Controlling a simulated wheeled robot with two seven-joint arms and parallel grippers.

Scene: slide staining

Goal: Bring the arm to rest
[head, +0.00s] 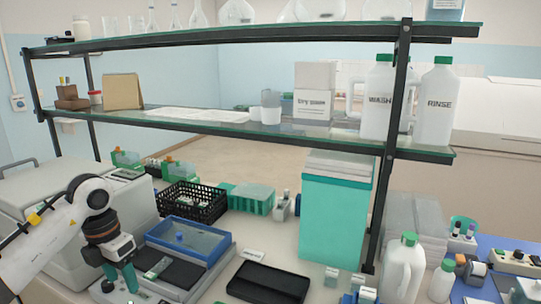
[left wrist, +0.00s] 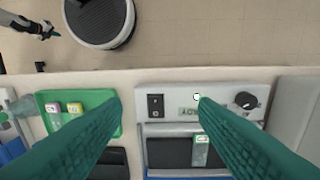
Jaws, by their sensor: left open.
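My left gripper (head: 120,279) is at the lower left of the head view, with its teal fingers pointing down by the front of a grey staining device with a black plate (head: 177,268). In the left wrist view the same gripper (left wrist: 160,99) is open, with nothing between its fingers. Below them show the device's switch (left wrist: 155,105), knob (left wrist: 245,101) and a green-edged slide (left wrist: 201,152) on the dark plate. What seems to be my right gripper (left wrist: 48,31) is small at the upper left of the left wrist view, over the floor; its jaws are too small to judge.
A blue tray (head: 212,255) lies behind the plate, and an empty black tray (head: 268,282) to its right. A black basket (head: 217,212) and a teal box (head: 331,225) stand farther back. A glass shelf (head: 222,122) spans above. A green tray (left wrist: 112,128) holds labelled slides.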

